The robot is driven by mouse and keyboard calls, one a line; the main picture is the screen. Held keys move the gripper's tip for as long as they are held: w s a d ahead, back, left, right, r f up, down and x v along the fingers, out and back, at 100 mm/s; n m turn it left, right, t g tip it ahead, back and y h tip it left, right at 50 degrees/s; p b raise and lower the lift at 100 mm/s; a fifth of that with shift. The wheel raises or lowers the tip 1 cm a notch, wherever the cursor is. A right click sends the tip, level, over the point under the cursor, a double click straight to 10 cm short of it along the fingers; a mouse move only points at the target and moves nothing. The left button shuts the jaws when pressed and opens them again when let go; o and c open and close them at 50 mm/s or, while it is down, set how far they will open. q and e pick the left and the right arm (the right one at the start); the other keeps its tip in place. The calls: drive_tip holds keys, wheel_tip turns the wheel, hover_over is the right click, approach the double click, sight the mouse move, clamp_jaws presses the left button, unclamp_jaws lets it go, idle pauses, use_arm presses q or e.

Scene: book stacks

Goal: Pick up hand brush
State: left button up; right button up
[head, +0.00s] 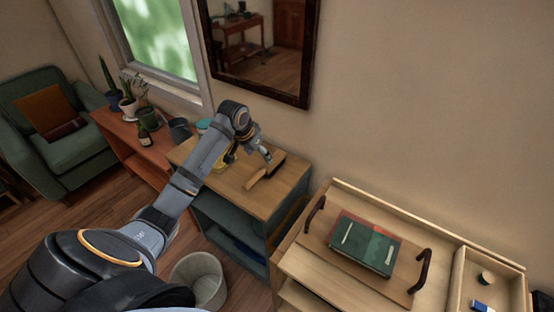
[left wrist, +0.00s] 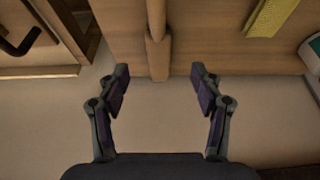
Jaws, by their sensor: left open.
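The hand brush (head: 265,170) lies on the wooden top of a small green cabinet by the wall. Its wooden body is light and a dark side shows in the head view. In the left wrist view the brush (left wrist: 157,50) points up the picture, its near end lying between the lines of my two fingers. My left gripper (head: 250,157) is over the cabinet top beside the brush, pointing down. In the left wrist view the left gripper (left wrist: 158,76) is open with nothing between its fingers. My right gripper is not in view.
A yellow item (left wrist: 270,15) lies on the cabinet top (head: 284,190) near the brush. A wooden cart to the right carries a tray with books (head: 365,243). A bin (head: 199,280) stands on the floor. Plants stand on the lower shelf unit (head: 118,135) at left.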

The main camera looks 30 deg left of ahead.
sight(265, 168)
use_arm(q)
drive_tip(key=x, duration=0.3)
drive_tip(key=shift+s+d+f, duration=0.1)
drive_tip(key=shift+s+f, duration=0.05)
drive_tip(key=shift+f, duration=0.25)
drive_tip(key=x, duration=0.2)
drive_tip(key=shift+f+p, duration=0.3)
drive_tip(key=shift+p, duration=0.1)
drive_tip(key=x, duration=0.3)
drive_tip(key=shift+f, duration=0.5)
drive_tip(key=c, duration=0.5)
clamp_jaws()
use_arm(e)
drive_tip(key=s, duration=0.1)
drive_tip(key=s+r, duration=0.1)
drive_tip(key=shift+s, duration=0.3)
